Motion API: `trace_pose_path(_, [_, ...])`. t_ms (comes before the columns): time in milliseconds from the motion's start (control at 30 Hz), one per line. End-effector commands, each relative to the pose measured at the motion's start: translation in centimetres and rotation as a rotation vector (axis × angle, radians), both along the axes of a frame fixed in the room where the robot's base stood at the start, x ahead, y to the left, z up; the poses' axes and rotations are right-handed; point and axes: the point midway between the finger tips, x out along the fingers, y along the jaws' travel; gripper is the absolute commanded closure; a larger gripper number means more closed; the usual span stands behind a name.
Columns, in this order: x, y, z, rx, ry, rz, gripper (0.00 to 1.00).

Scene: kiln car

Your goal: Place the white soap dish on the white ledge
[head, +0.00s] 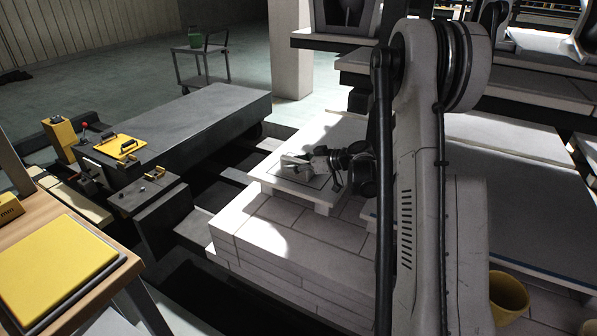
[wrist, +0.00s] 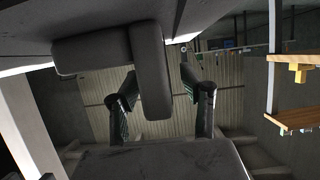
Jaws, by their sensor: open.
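The white soap dish (head: 293,162) appears as a small pale, angular piece on the white ledge (head: 270,180), within a dark rectangular outline. My gripper (head: 318,161) reaches in from the right, low over the ledge, and partly hides the dish. In the wrist view, which looks upside down, the dish (wrist: 90,52) is in deep shadow close against a flat surface at the top. My gripper (wrist: 158,83) is open there, with one finger on each side of the dish's upright part. Whether either finger touches it I cannot tell.
Pale stacked blocks (head: 290,245) stand under the ledge. A dark grey platform (head: 200,125) with yellow fittings lies to the left. A wooden bench with a yellow pad (head: 55,265) is at the front left. A yellow pot (head: 508,297) stands at the lower right.

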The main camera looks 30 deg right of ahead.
Motion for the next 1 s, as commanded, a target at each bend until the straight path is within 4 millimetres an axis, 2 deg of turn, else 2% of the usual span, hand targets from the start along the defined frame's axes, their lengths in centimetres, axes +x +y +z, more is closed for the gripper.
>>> trace_pose_path(200, [0.09,0.03,0.02,0.0,0.0,-0.001,0.59])
trace_pose_path(500, [0.08,0.03,0.01,0.001,0.001,0.0,0.99])
trace_pose_path(1000, [0.07,0.02,0.38,0.001,0.0,0.0,1.0])
